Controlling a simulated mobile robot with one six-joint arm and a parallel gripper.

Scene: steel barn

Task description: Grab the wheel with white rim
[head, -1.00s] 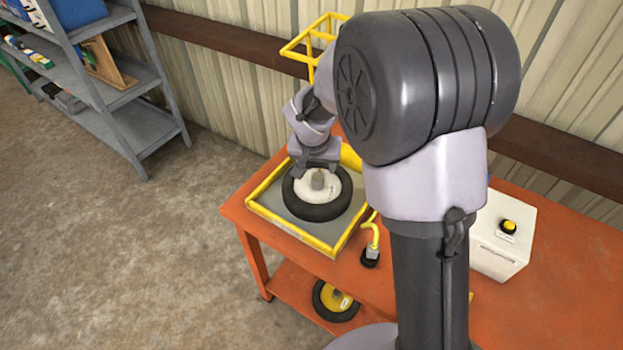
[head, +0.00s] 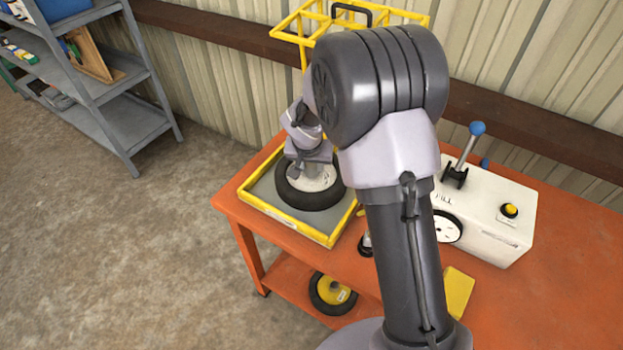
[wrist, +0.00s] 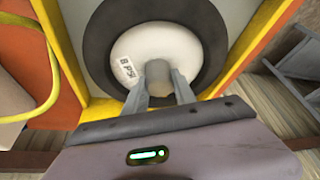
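The wheel with white rim (head: 310,203) lies flat in a yellow-edged grey tray (head: 285,226) on the orange table. It has a black tyre and a grey hub post. My gripper (wrist: 159,82) is over the wheel, pointing down. In the wrist view its two fingers stand close against both sides of the hub post, shut on it. The white rim (wrist: 190,58) shows a dark printed label. In the head view, my wrist hides the hub and part of the rim. The wheel appears to rest in the tray.
A white box (head: 485,215) with a blue-knobbed lever and yellow button stands right on the table (head: 560,270). A yellow-rimmed wheel (head: 332,294) is on the lower shelf. A yellow rack (head: 345,20) stands behind. Grey shelving (head: 120,100) is at left, with open floor between.

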